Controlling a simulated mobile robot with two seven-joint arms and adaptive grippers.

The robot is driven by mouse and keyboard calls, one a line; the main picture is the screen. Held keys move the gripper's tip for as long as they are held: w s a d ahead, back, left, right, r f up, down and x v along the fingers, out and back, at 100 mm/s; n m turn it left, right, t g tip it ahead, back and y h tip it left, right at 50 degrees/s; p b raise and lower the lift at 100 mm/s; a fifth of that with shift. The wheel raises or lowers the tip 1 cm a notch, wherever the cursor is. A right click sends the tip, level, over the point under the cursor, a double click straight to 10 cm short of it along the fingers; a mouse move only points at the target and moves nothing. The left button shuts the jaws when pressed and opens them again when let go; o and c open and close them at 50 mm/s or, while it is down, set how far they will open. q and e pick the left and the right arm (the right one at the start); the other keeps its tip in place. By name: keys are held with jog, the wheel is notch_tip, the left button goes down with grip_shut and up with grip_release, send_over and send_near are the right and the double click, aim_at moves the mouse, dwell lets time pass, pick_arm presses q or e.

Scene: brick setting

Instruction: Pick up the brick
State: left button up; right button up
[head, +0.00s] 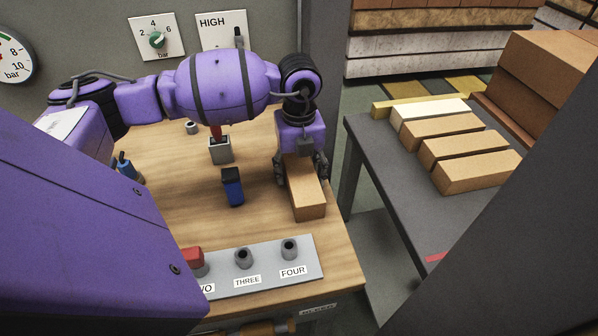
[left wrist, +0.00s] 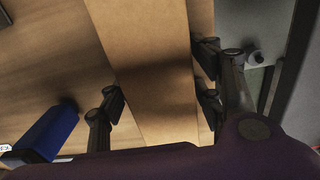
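The tan brick (head: 308,196) lies flat on the wooden worktop, near its right edge, in the head view. My left gripper (head: 300,172) points down over the brick's far end, with a finger on either side. In the left wrist view the brick (left wrist: 152,62) runs between the fingers of my left gripper (left wrist: 160,85). A small gap shows beside the left finger; the right finger is very close to the brick, and contact there is unclear. The gripper looks open. My right gripper is in neither view.
A blue block (head: 232,187) stands left of the brick. A grey panel (head: 265,270) with labelled posts and a red cap (head: 192,259) lies in front. A grey holder (head: 220,150) stands behind. On the right, a dark table (head: 385,160) carries several bricks.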

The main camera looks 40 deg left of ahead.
pick_arm(q)
jog(key=shift+r, duration=0.1)
grip_shut()
